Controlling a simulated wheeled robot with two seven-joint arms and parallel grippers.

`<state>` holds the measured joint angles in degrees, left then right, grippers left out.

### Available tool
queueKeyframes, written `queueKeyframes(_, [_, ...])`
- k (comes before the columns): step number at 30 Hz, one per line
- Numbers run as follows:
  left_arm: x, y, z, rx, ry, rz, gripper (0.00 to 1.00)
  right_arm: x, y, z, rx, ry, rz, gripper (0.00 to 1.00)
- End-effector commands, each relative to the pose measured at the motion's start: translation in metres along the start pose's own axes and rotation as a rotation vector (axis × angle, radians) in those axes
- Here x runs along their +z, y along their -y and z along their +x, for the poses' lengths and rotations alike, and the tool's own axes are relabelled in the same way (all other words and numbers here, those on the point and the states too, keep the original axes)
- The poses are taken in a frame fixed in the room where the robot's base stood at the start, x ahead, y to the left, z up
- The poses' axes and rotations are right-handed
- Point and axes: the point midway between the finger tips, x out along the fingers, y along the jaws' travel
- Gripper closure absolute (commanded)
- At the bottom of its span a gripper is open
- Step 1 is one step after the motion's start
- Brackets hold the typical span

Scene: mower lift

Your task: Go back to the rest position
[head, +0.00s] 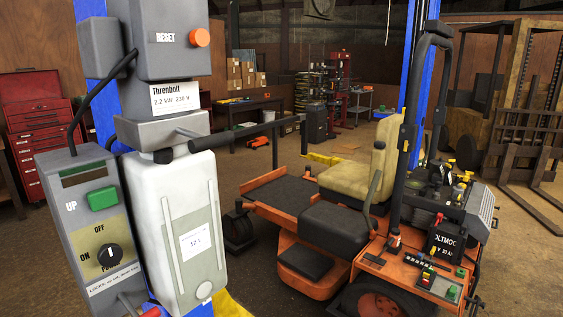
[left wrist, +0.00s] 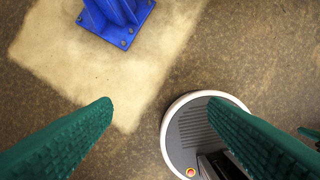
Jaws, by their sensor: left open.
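My left gripper (left wrist: 160,105) shows in the left wrist view as two green fingers, wide apart with nothing between them. It hangs above the floor, clear of the foot of a blue post (left wrist: 115,20). A small green piece at the right edge of that view matches my fingers in colour, perhaps part of my right gripper, but it is cut off. Neither gripper shows in the head view. There, the lift's control box (head: 88,222) with a green UP button (head: 103,198) and a black knob (head: 109,256) stands at the left. An orange ride-on mower (head: 285,207) stands right of centre.
A white tank (head: 178,225) and a grey box (head: 170,45) with an orange RESET button (head: 200,37) are close on the left. A red tool cabinet (head: 40,120) stands behind.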

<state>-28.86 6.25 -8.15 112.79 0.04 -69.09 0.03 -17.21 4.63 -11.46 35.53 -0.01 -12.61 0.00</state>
Motion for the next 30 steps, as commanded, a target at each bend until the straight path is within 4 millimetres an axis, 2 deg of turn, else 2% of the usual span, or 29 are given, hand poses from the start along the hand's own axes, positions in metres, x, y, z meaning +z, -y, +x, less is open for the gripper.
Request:
queueKeyframes(1, [-0.011, 0.001, 0.027, -0.001, -0.017, 0.002, 0.32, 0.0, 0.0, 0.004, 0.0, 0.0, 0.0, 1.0])
queueKeyframes(6, [-0.056, 0.004, 0.11, -0.006, -0.055, 0.009, 0.32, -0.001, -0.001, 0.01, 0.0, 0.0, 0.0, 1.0])
queueKeyframes(8, [-0.076, 0.006, 0.135, -0.007, -0.067, 0.012, 0.32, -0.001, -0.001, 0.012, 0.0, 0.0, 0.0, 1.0])
queueKeyframes(12, [-0.13, 0.008, 0.186, -0.011, -0.098, 0.019, 0.32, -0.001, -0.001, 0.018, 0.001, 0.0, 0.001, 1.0])
queueKeyframes(15, [-0.171, 0.009, 0.212, -0.013, -0.119, 0.024, 0.32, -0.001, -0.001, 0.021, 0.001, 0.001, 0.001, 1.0])
queueKeyframes(18, [-0.208, 0.01, 0.23, -0.014, -0.136, 0.029, 0.32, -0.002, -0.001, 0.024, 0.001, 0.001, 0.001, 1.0])
queueKeyframes(22, [-0.243, 0.009, 0.24, -0.015, -0.15, 0.033, 0.32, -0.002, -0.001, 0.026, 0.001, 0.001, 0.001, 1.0])
queueKeyframes(26, [-0.26, 0.009, 0.243, -0.016, -0.156, 0.036, 0.32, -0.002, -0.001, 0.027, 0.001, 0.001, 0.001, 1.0])
queueKeyframes(30, [-0.263, 0.009, 0.243, -0.016, -0.157, 0.036, 0.32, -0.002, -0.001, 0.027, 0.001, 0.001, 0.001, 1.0])
